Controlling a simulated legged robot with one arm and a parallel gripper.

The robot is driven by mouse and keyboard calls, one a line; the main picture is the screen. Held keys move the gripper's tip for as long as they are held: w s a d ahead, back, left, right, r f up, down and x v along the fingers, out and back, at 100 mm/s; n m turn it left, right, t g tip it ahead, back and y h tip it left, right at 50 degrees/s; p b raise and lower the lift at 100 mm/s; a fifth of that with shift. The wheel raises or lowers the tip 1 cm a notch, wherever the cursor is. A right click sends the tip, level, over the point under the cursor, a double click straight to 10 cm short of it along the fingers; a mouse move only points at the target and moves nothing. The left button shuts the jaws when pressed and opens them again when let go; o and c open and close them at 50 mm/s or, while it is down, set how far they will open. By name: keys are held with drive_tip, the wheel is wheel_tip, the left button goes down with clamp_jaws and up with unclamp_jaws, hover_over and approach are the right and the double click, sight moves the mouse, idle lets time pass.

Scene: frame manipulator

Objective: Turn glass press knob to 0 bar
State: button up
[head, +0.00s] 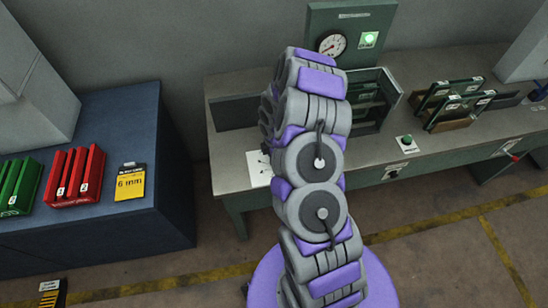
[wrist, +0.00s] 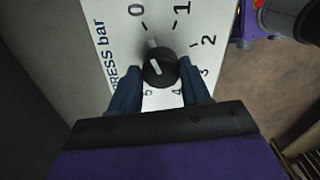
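The black press knob (wrist: 160,68) sits on a white dial plate (wrist: 118,42) marked "PRESS bar" in the wrist view. Its pale pointer aims up, close to the 0 and slightly to the 1 side. My gripper (wrist: 161,72) has one dark finger on each side of the knob, very near it. Whether the fingers touch the knob is unclear. In the head view, my arm blocks the sight of my gripper and the knob. A white plate (head: 259,168) shows partly at the left end of the bench, beside my arm.
The green bench (head: 229,171) carries a cabinet with a pressure gauge (head: 331,44), framed racks (head: 458,102) and a green button (head: 406,142). A blue cabinet (head: 140,135) at left holds red (head: 76,175) and green (head: 20,185) holders. Open floor lies in front.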

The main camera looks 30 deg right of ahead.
drive_tip(key=o, duration=0.4)
drive_tip(key=shift+d, duration=0.1)
drive_tip(key=shift+o, duration=0.2)
wheel_tip(320, 180, up, 17)
drive_tip(key=shift+r+p, duration=0.15)
drive_tip(key=shift+p, duration=0.15)
idle(0.4)
